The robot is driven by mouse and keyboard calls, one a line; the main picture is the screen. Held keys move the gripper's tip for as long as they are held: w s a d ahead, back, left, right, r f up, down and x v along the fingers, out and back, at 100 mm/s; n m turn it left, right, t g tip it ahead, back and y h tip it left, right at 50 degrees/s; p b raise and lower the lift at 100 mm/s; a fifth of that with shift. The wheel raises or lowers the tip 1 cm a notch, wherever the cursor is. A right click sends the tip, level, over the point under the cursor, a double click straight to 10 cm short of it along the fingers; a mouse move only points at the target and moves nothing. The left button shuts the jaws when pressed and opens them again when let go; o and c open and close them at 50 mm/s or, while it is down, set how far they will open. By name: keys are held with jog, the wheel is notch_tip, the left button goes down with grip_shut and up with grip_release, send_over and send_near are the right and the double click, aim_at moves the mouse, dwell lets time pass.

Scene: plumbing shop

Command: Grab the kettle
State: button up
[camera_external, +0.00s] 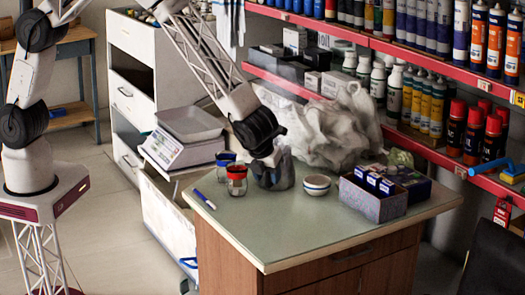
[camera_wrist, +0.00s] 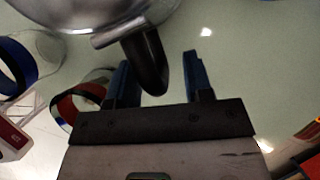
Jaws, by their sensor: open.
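The kettle (camera_wrist: 110,15) is a shiny metal body at the top of the wrist view, partly cut off by the frame. Its black handle (camera_wrist: 148,62) points down toward my gripper (camera_wrist: 158,80). The blue fingers are apart, one on each side of the handle's end, with visible gaps. In the external view my gripper (camera_external: 266,160) is low over the green-topped counter. The dark, rounded kettle (camera_external: 284,175) is there, largely hidden by the gripper, so contact cannot be told in that view.
A red-rimmed jar (camera_external: 237,182) and a blue-rimmed jar (camera_external: 225,159) stand close to the left. A striped white bowl (camera_external: 316,186) and a grey box (camera_external: 372,205) stand to the right. A crumpled plastic bag (camera_external: 325,135) lies behind. The counter's front (camera_external: 275,235) is clear.

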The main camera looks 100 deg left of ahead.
dwell(0.3)
grip_shut()
jog(key=shift+r, duration=0.3)
dwell(0.5)
jog(key=shift+r, duration=4.65)
